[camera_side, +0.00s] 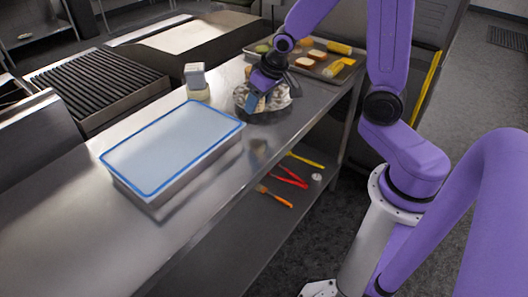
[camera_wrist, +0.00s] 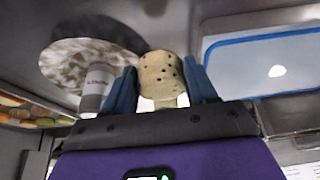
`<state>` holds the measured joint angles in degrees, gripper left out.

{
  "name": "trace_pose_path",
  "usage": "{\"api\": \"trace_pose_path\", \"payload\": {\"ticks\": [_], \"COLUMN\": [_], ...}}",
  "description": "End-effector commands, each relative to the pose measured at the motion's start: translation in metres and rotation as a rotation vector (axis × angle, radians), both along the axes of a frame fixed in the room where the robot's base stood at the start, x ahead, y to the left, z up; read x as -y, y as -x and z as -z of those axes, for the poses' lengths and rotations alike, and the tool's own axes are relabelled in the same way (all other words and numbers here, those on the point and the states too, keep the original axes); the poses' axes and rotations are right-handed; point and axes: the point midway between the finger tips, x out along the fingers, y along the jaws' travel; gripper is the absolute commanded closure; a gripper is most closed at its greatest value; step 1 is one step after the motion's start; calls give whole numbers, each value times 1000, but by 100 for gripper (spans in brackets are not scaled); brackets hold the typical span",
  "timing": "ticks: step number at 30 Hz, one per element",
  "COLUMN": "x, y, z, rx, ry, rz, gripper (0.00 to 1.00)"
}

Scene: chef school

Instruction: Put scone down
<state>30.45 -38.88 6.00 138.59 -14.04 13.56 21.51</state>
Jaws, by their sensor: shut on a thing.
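My gripper (camera_side: 257,103) is low at the speckled grey-white round dish (camera_side: 282,101) on the steel counter. In the wrist view my gripper (camera_wrist: 163,85) has its blue fingers closed on both sides of a pale tan scone with dark specks (camera_wrist: 161,72). In the side view the scone is mostly hidden by the fingers. The wrist view shows the round speckled dish (camera_wrist: 70,62) to the left of the scone. I cannot tell whether the scone touches anything below it.
A food tray (camera_side: 335,72) is at the far end. A grey cylinder (camera_wrist: 96,90) is beside the fingers in the wrist view. Utensils (camera_side: 287,178) lie on the lower shelf.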

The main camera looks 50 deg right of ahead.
Motion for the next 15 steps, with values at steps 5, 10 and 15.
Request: {"api": "trace_pose_path", "payload": {"ticks": [5, 10, 15], "x": [23, 34, 34], "y": [1, 2, -3], "z": [0, 0, -5], "rx": [0, 1, 5], "ry": [0, 0, -1], "rz": [3, 1, -1], "gripper": [73, 73, 73]}}
